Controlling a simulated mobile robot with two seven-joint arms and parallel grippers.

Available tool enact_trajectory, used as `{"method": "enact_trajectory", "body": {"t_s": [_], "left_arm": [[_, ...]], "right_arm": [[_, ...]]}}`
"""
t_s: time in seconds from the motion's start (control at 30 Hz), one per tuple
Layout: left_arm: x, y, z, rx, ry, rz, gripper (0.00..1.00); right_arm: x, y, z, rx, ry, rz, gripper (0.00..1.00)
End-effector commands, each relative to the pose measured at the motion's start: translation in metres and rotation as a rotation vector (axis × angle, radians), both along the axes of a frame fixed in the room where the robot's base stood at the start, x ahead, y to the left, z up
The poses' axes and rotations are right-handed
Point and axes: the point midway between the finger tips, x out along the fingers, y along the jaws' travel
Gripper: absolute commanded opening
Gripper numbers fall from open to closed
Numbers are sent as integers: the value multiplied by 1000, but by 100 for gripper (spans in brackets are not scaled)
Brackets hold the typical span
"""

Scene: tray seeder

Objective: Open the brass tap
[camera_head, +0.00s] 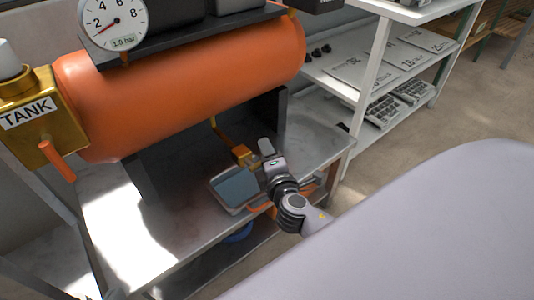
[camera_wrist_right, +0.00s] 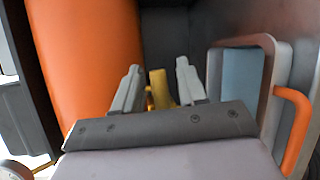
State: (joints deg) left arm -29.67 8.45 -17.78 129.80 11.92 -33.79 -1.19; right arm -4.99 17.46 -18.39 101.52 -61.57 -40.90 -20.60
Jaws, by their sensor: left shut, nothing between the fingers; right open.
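The brass tap (camera_head: 241,152) sits under the orange tank in the head view, at the lower end of a thin brass pipe. In the right wrist view the tap (camera_wrist_right: 159,90) shows as a yellow brass piece between the two fingers. My right gripper (camera_head: 264,153) is open beside the tap. Its fingertips (camera_wrist_right: 157,76) stand on either side of the brass piece, with a visible gap to each in that view. The gripper hides part of the tap in the head view. My left gripper is not in view.
The orange tank (camera_head: 190,80) lies above the metal bench (camera_head: 125,215). A gauge (camera_head: 113,22) reads 1.0 bar. A brass block marked TANK (camera_head: 35,125) has an orange lever (camera_head: 58,160). A grey pan (camera_head: 215,190) stands below the tap. White shelves (camera_head: 335,85) are at the right.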

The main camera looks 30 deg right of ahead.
Motion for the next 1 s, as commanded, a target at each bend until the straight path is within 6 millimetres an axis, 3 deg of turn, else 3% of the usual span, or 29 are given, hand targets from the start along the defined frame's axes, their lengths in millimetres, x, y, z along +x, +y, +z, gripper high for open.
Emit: {"method": "enact_trajectory", "body": {"t_s": [0.37, 0.47, 0.5, 0.53, 1.0], "left_arm": [[0, -1, -1, -8, 2, -1, 0], [0, -1, -1, -8, 1, -2, 0], [0, -1, 0, -8, 1, -2, 0], [0, -1, 0, -8, 1, -2, 0], [0, -2, -3, -15, 3, -4, 0]], "right_arm": [[7, -3, -1, 0, 1, 0, 41], [7, -3, -1, 0, 1, 0, 15], [7, -3, -1, 1, 1, 0, 2], [7, -3, -1, 0, 1, 0, 0], [7, -2, 3, -81, -6, 0, 0]]}}
